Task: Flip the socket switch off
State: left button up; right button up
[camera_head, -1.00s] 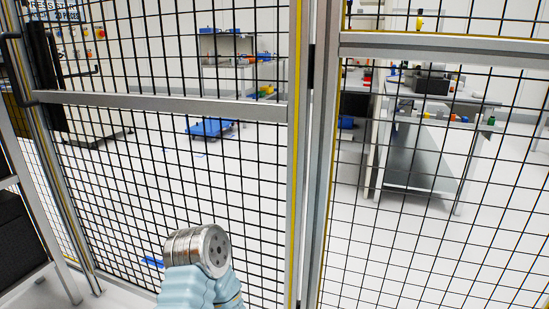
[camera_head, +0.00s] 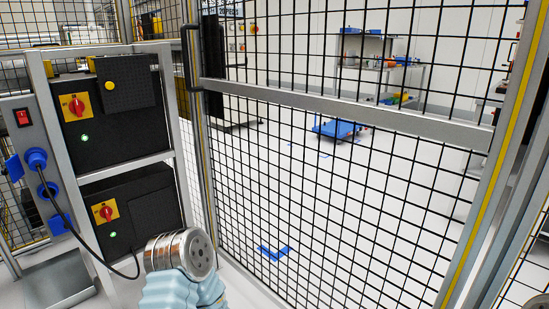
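The socket switch (camera_head: 23,118) is a small red rocker on a grey upright socket panel (camera_head: 36,142) at the far left of the head view. Whether it is on or off is too small to tell. Blue round sockets (camera_head: 36,158) sit below it, and a black cable runs from one of them. One of my arms, light blue with a metal end, shows at the bottom centre, to the right of and below the panel. It is apart from the switch in the picture. No gripper fingers are in view.
Beside the panel, a metal frame (camera_head: 60,170) holds two black boxes (camera_head: 115,125) with red-and-yellow rotary switches (camera_head: 75,105) and green lights. A mesh fence (camera_head: 330,200) fills the middle and right. A blue cart (camera_head: 338,130) and shelves stand behind it.

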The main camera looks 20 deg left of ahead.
aim_at(23, 118)
jog(key=j+u, duration=0.1)
jog(key=u, duration=0.75)
jog(key=i+u, duration=0.15)
jog(key=u, duration=0.25)
jog(key=j+u, duration=0.1)
jog(key=u, duration=0.3)
jog(key=i+u, duration=0.1)
jog(key=u, duration=0.35)
